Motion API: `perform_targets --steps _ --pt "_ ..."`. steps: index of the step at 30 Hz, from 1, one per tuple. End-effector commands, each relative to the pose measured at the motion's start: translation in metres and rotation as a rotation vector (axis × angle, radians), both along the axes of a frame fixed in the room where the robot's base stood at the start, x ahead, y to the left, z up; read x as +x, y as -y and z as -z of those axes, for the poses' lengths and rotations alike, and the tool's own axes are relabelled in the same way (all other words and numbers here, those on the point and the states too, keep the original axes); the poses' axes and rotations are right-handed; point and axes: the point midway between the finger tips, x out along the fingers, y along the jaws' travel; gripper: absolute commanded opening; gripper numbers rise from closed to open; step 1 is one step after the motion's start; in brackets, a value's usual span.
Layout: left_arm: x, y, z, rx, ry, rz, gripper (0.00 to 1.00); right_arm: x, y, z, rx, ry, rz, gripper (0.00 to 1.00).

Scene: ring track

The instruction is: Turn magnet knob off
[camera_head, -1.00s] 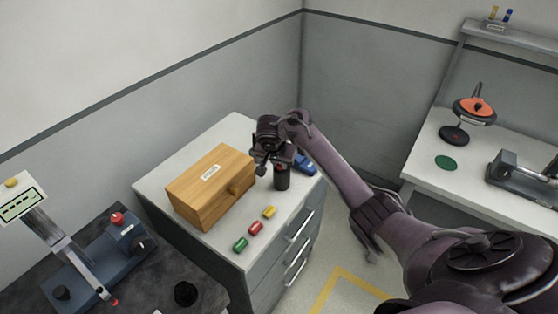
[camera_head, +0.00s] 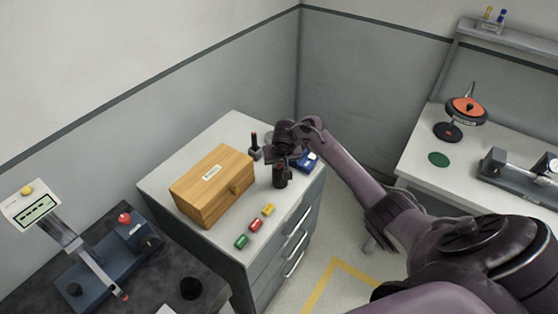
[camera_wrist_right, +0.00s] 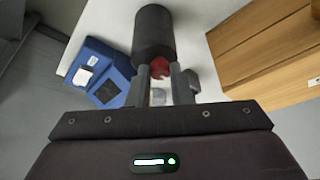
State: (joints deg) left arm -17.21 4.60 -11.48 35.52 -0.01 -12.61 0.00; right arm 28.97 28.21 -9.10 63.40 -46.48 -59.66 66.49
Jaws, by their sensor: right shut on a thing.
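A dark upright cylinder (camera_head: 280,177) stands on the grey cabinet top, beside the wooden box. In the right wrist view the dark cylinder (camera_wrist_right: 154,32) has a red knob-like part (camera_wrist_right: 160,67) at its near end. My right gripper (camera_wrist_right: 161,84) has its two fingers on either side of this red part and is shut on it. In the head view my right gripper (camera_head: 284,158) is just above the cylinder and hides most of its top. No knob marking can be read. My left gripper is not in view.
A wooden box (camera_head: 211,187) stands left of the cylinder and a blue device (camera_head: 307,161) right behind it. A small dark post (camera_head: 255,147) with a reddish top stands behind. Green, red and yellow blocks (camera_head: 255,224) lie in front. A white bench (camera_head: 415,163) is at right.

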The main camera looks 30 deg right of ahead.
Motion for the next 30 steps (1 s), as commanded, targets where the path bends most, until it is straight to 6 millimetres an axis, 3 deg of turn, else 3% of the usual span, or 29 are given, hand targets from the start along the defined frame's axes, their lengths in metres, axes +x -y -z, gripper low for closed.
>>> perform_targets --steps 12,13,18,26,30 --pt "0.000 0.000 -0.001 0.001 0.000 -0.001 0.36 0.000 0.000 0.000 0.000 0.000 -0.008 0.00" --pt "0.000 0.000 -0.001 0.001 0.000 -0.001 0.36 0.000 0.000 0.000 0.000 0.000 -0.008 0.22" --pt "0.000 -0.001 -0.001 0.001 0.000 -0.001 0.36 0.000 0.000 0.000 0.000 0.000 -0.008 0.41" --pt "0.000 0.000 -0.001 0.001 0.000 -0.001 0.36 0.000 0.000 -0.001 0.000 0.000 -0.008 0.41" --pt "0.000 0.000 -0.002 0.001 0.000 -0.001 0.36 -0.004 -0.003 -0.013 0.004 0.001 -0.008 0.41"
